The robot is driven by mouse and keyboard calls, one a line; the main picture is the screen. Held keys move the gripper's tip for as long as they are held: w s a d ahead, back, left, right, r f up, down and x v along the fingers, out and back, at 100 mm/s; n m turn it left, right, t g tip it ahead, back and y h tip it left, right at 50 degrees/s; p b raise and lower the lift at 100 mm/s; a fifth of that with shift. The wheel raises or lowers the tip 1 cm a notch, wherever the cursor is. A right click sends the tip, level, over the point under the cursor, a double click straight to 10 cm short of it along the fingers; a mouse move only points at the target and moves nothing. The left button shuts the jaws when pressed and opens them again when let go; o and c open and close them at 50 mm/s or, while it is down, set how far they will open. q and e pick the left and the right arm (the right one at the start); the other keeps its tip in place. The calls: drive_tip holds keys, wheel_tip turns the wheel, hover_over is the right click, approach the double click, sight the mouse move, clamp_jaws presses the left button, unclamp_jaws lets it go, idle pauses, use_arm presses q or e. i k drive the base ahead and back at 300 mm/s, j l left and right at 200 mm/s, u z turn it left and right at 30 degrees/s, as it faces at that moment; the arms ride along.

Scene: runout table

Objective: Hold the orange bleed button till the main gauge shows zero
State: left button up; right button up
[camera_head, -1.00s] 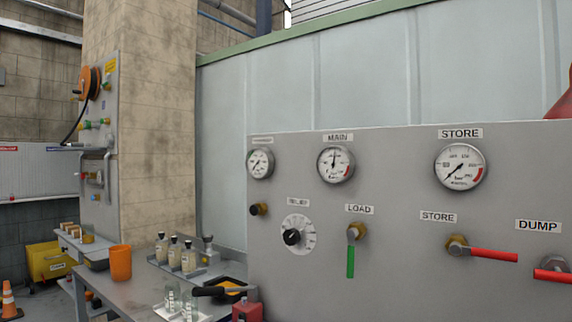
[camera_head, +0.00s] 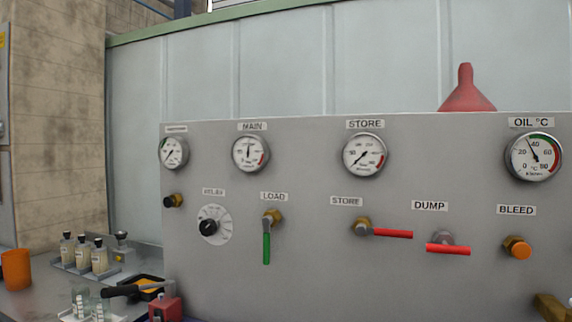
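The orange bleed button (camera_head: 520,249) sits in a brass fitting under the BLEED label (camera_head: 516,210), at the lower right of the grey panel (camera_head: 330,270). Nothing touches it. The main gauge (camera_head: 250,153) is a round white dial under the MAIN label at the upper left of the panel. Its needle points nearly straight up, away from the low end of the scale. Neither of my grippers is in the view.
The panel also bears a green LOAD lever (camera_head: 266,247), a red STORE lever (camera_head: 392,233), a red DUMP lever (camera_head: 447,249) and a black relief knob (camera_head: 208,227). A red funnel (camera_head: 467,92) stands behind its top edge. Bottles (camera_head: 99,256) and an orange cup (camera_head: 16,269) stand at left.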

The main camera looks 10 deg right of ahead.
sight(521, 251)
drive_tip(key=z, duration=1.4)
